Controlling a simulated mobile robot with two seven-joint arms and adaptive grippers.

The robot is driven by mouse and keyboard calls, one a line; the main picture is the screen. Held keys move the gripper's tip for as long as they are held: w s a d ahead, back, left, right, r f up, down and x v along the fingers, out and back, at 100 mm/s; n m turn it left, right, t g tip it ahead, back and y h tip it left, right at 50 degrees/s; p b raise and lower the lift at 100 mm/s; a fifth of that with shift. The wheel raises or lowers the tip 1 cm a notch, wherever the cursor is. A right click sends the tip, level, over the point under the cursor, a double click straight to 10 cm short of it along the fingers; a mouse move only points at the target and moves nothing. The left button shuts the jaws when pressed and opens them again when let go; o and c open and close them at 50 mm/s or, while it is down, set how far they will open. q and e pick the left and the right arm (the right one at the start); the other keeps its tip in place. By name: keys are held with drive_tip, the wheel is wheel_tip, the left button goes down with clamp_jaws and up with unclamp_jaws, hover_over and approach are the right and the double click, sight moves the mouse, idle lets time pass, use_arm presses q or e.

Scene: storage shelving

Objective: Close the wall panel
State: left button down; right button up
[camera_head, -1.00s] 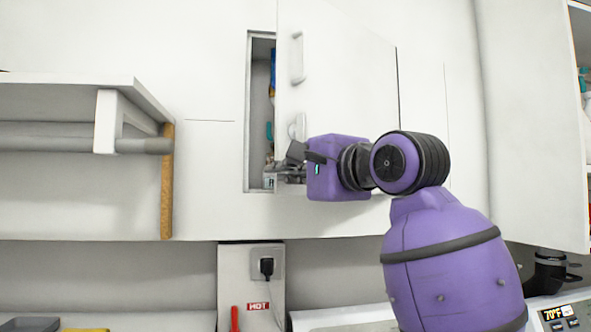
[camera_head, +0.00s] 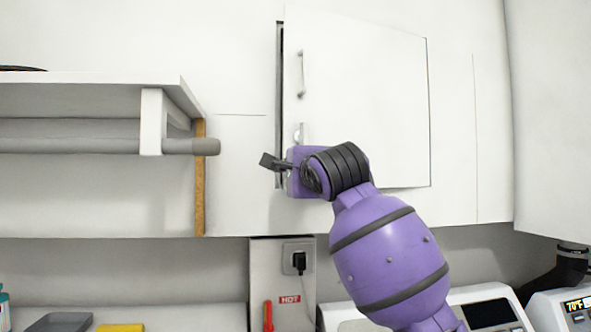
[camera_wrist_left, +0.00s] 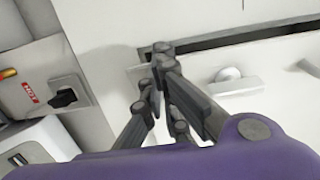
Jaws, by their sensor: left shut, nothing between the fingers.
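The wall panel (camera_head: 370,110) is a white door with a bar handle (camera_head: 302,74) and a small knob (camera_head: 299,134) near its left edge. A narrow dark gap (camera_head: 279,100) runs along that edge, so the panel is slightly ajar. My left gripper (camera_head: 269,161) is shut and empty at the lower left edge of the panel. The purple wrist covers the panel's lower left corner. In the left wrist view the shut fingers (camera_wrist_left: 160,58) are beside the dark gap (camera_wrist_left: 240,42), close to the panel's edge; contact cannot be told. My right gripper is not in view.
A white shelf (camera_head: 90,92) with a grey rail (camera_head: 70,135) juts out to the left. Below the panel are a socket with a black plug (camera_head: 298,262) and a red-handled item (camera_head: 268,315). White equipment (camera_head: 490,310) stands at lower right.

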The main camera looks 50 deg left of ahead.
use_arm(q)
drive_tip(key=a, duration=0.2)
drive_tip(key=shift+w+a+m+t, duration=0.3)
drive_tip(key=shift+w+t, duration=0.05)
drive_tip(key=shift+t, duration=0.05)
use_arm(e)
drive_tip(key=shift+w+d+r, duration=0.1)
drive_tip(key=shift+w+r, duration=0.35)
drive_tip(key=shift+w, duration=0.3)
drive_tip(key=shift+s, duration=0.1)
